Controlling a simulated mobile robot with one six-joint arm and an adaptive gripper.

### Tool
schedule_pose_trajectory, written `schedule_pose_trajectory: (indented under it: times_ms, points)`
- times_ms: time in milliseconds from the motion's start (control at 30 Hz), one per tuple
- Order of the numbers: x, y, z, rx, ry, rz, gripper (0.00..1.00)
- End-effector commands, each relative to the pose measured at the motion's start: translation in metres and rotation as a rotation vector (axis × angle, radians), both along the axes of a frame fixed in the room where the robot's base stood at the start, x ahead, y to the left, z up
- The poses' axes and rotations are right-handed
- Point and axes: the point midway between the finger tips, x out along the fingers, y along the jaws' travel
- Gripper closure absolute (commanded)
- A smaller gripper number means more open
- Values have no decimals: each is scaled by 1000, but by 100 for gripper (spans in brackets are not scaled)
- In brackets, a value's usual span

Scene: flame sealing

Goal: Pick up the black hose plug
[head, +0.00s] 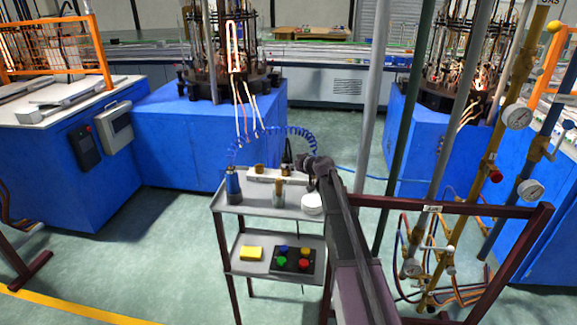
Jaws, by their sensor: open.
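A small dark upright shape (287,153) stands at the back of the cart's top shelf, near a blue coiled hose (285,130); it may be the black hose plug, but it is too small to be sure. My gripper (303,162) is just right of this shape, above the right part of the top shelf. It looks open and empty, though its fingers are small and dark in the head view. I cannot tell the exact gap between the gripper and the dark shape. My arm comes in from the bottom right and hides part of the cart's right side.
A yellow block (251,253) and a button box (293,260) sit below. Pipes with gauges (518,117) stand right.

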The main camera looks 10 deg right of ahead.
Motion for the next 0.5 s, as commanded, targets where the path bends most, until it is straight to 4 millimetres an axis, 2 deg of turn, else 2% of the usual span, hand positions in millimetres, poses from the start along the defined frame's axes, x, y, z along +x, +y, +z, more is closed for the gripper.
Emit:
schedule_pose_trajectory:
  times_ms: [300, 500]
  points:
    - [30, 16, -18, 0, 0, 0, 12]
    - [34, 20, -19, 0, 0, 0, 12]
